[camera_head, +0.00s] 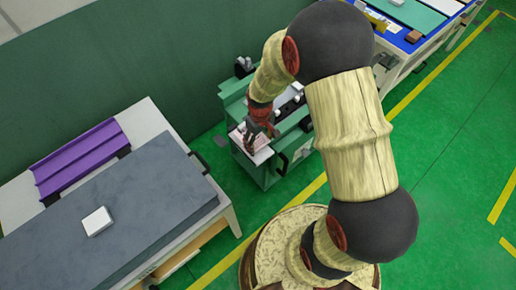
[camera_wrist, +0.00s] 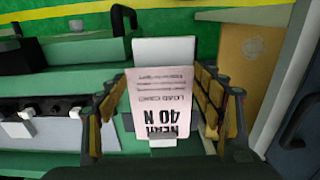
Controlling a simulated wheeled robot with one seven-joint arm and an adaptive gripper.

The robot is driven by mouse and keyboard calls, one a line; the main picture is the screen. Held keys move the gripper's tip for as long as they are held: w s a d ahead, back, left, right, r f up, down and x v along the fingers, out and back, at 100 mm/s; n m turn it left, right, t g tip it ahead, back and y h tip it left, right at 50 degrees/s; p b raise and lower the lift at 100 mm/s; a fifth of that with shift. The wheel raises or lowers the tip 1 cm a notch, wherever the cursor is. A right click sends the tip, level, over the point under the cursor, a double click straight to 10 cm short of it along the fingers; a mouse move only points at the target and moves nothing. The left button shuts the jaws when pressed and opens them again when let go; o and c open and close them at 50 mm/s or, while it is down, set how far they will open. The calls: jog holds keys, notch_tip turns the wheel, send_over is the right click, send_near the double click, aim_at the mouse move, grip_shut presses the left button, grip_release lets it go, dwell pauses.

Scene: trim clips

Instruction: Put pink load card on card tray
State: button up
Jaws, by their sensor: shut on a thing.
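The pink load card (camera_wrist: 158,92) is in the middle of the wrist view, its print upside down, reading "LOAD CARD" and "40 N". My gripper (camera_wrist: 165,115) is shut on it, with a finger at its left and right edges. A small grey block (camera_wrist: 162,141) overlaps its near edge. A pale flat piece (camera_wrist: 165,50) shows just beyond the card; I cannot tell whether it is the card tray. In the head view my gripper (camera_head: 258,138) is over the front left of the green bench, beside a white surface (camera_head: 262,155); the card is mostly hidden there.
The green bench (camera_head: 268,172) carries a dark strip with white knobs (camera_wrist: 38,122), left of the card in the wrist view. A tan panel (camera_wrist: 247,48) stands right. A grey-topped table (camera_head: 150,200) is at left, a blue table (camera_head: 405,42) at upper right. Green floor lies between.

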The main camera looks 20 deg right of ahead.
aim_at(258, 146)
jog(key=shift+a+f, duration=0.2)
jog(key=shift+f, duration=0.1)
jog(key=f+b, duration=0.2)
jog(key=f, duration=0.1)
jog(key=shift+a+f, duration=0.2)
jog(key=shift+f, duration=0.1)
jog(key=shift+r, duration=0.1)
jog(key=o, duration=0.9)
